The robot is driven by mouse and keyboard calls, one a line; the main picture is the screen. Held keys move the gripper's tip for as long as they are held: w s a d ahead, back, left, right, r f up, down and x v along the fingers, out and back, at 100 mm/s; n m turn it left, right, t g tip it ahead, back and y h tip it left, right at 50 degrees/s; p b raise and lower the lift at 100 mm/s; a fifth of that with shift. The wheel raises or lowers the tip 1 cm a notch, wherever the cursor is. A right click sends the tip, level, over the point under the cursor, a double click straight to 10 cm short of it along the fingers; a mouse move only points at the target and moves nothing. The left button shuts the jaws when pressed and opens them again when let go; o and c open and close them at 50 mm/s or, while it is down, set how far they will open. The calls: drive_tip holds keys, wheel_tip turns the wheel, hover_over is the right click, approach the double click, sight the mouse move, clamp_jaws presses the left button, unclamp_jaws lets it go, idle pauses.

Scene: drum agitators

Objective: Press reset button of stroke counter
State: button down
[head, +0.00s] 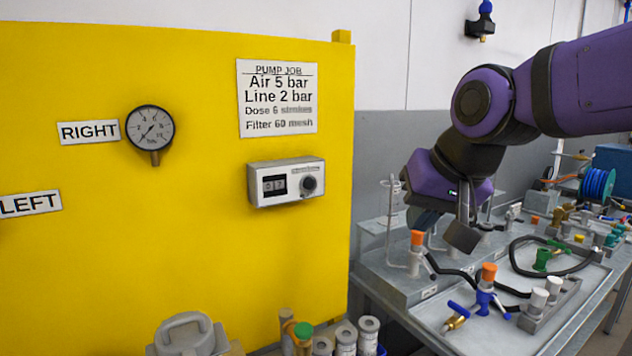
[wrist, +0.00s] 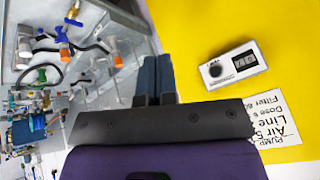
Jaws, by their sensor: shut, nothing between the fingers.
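The stroke counter (head: 285,181) is a pale grey box on the yellow panel (head: 200,240), below the pump job sheet. The counter also shows in the wrist view (wrist: 238,65), upside down, to the right of the fingers. My gripper (head: 462,236) is right of the panel, over the bench side and apart from the counter. In the wrist view its two dark fingers (wrist: 155,76) lie together with nothing between them.
A pressure gauge (head: 150,129) is left of the counter. The job sheet (head: 278,97) hangs above it. A metal bench (head: 395,285) on the right holds hoses, valves and orange-capped fittings. Several grey cylinders stand low by the panel. The panel face around the counter is clear.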

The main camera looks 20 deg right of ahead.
drive_tip(key=w+a+r+m+t, duration=0.1)
drive_tip(key=w+r+m, duration=0.1)
drive_tip(key=w+m, duration=0.3)
drive_tip(key=w+a+r+m+t+y, duration=0.1)
drive_tip(key=w+m, duration=0.5)
drive_tip(key=w, duration=0.8)
drive_tip(key=shift+a+r+m+t, duration=0.3)
drive_tip(key=shift+a+r, duration=0.1)
drive_tip(key=shift+r, duration=0.35)
approach(310, 188)
drive_tip(key=x, duration=0.5)
drive_tip(key=shift+d+f, duration=0.1)
drive_tip(key=shift+f, duration=0.45)
drive_tip(key=shift+w, duration=0.55)
